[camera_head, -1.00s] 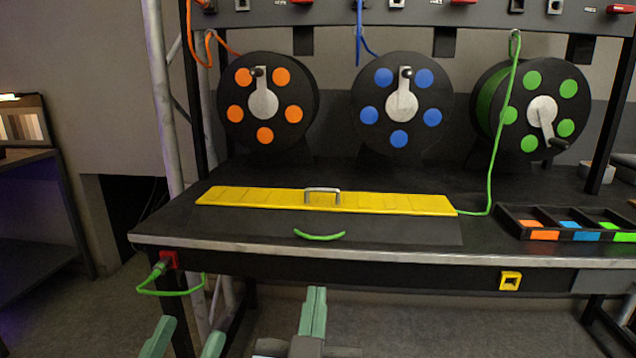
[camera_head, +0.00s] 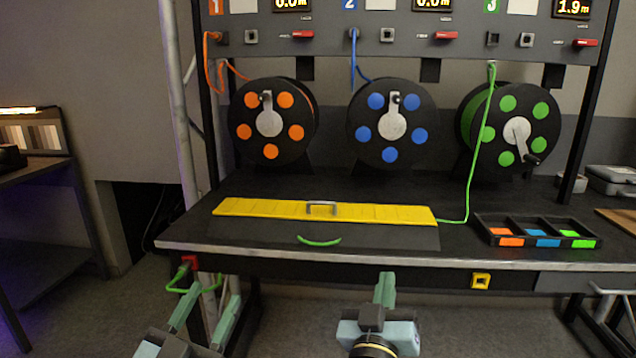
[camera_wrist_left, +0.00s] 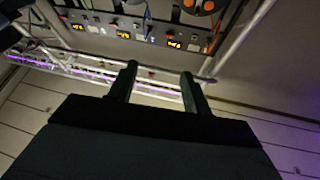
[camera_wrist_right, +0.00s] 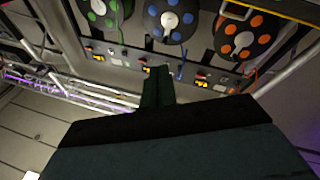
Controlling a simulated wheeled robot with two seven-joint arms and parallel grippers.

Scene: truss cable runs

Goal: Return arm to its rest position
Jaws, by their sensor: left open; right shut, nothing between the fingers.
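My left gripper (camera_head: 207,314) is open and empty, low in front of the bench's left end in the head view. Its two parted fingers (camera_wrist_left: 160,88) also show in the left wrist view. My right gripper (camera_head: 385,288) is shut with nothing in it, in front of the bench's front edge in the head view. Its fingers are together in the right wrist view (camera_wrist_right: 157,86). Neither gripper touches the bench (camera_head: 300,251).
Orange (camera_head: 270,125), blue (camera_head: 391,125) and green (camera_head: 510,130) reels stand at the back. A yellow cable cover (camera_head: 260,208), a short green cable piece (camera_head: 319,241) and a sorting tray (camera_head: 535,233) lie on the bench. A green cable (camera_head: 180,283) hangs at a red socket (camera_head: 190,263).

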